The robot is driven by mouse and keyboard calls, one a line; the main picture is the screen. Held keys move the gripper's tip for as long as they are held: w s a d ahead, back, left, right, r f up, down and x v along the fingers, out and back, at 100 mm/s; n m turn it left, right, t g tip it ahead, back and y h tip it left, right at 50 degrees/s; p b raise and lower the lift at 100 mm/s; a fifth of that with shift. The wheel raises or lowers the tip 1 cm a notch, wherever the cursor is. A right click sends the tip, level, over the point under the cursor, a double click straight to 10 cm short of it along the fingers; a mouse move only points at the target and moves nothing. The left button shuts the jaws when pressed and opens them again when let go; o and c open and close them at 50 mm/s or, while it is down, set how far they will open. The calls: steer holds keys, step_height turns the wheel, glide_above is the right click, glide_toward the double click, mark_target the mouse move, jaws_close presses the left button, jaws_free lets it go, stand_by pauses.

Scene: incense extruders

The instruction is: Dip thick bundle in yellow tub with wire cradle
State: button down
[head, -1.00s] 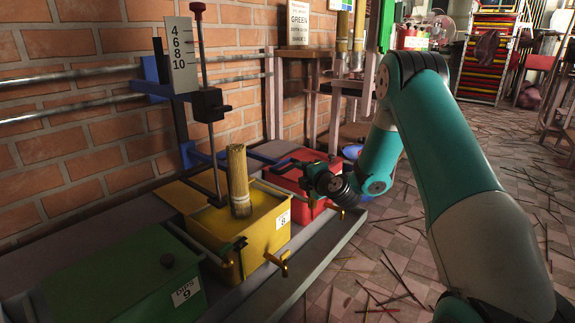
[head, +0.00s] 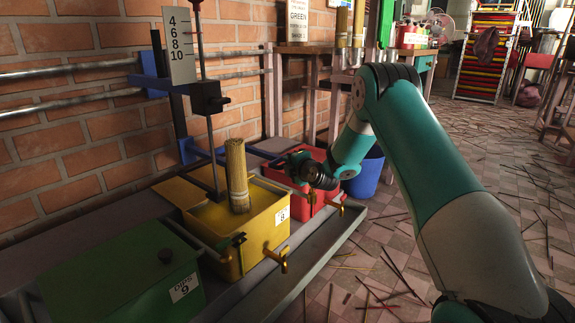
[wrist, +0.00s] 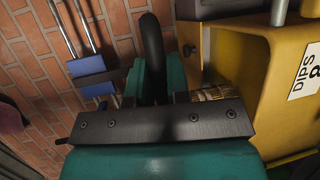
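The thick bundle (head: 237,176) of tan sticks stands nearly upright in the yellow tub (head: 262,235), its lower end inside the tub. The tub has a white label with an 8. A thin rod (head: 213,155) with a red knob and black block reaches down beside the bundle. I cannot make out the cradle's wires. My gripper (head: 293,167) is above the red tub, right of the bundle and apart from it. In the wrist view a dark bar hides most of the fingers; part of the bundle (wrist: 215,93) and the yellow tub (wrist: 262,60) show beyond.
A green lidded tub (head: 120,275) labelled 9 stands front left, and a red tub (head: 322,200) behind the yellow one. Brass taps (head: 277,260) stick out in front. A numbered scale (head: 180,47) and metal rails stand along the brick wall. A blue bucket (head: 365,175) is behind my arm.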

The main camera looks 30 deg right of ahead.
step_height(320, 180, up, 15)
steer(key=p, duration=0.6)
steer(key=shift+p, duration=0.35)
steer(key=shift+d, duration=0.1)
steer(key=c, duration=1.1)
jaws_free()
steer(key=s+a+r, duration=0.1)
steer(key=s+r, duration=0.2)
steer(key=s, duration=1.4)
steer(key=shift+p, duration=0.3)
